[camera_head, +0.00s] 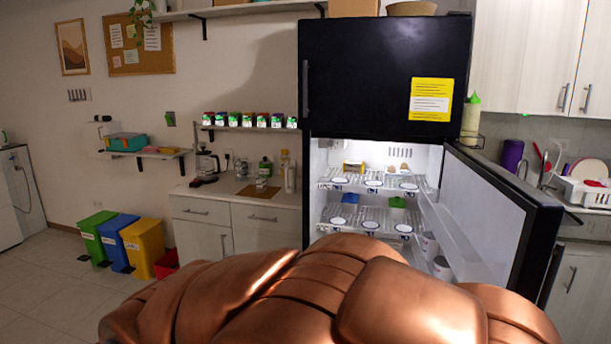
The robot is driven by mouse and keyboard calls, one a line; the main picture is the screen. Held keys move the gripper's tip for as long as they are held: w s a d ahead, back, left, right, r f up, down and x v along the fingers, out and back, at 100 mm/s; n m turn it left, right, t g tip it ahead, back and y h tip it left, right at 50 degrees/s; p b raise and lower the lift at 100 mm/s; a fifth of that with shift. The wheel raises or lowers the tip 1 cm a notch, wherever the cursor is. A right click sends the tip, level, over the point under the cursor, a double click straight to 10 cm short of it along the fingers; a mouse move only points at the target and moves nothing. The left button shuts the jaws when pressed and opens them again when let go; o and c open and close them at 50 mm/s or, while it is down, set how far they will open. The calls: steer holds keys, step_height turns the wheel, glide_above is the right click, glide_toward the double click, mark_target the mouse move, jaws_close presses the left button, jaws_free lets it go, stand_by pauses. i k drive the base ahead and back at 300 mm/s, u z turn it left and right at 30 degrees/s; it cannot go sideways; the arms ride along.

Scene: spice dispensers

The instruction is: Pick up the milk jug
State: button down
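I cannot clearly make out a milk jug. Pale containers (430,243) stand low by the open fridge door, small and partly hidden, and I cannot tell whether one is the jug. A white bottle (290,178) stands on the counter left of the fridge, and its kind is also unclear. The black fridge (380,75) has its lower door (500,210) swung open to the right, with a lit interior. My gripper is not in view. The lowest part of the fridge is hidden by the foreground.
A counter (215,194) stands left of the fridge. Green, blue and yellow bins (142,249) stand at left. Bare floor (55,285) shows at lower left.

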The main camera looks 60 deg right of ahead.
mark_target(289, 165)
steer(key=z, duration=1)
steer(key=i, duration=0.95)
steer(key=z, duration=1.05)
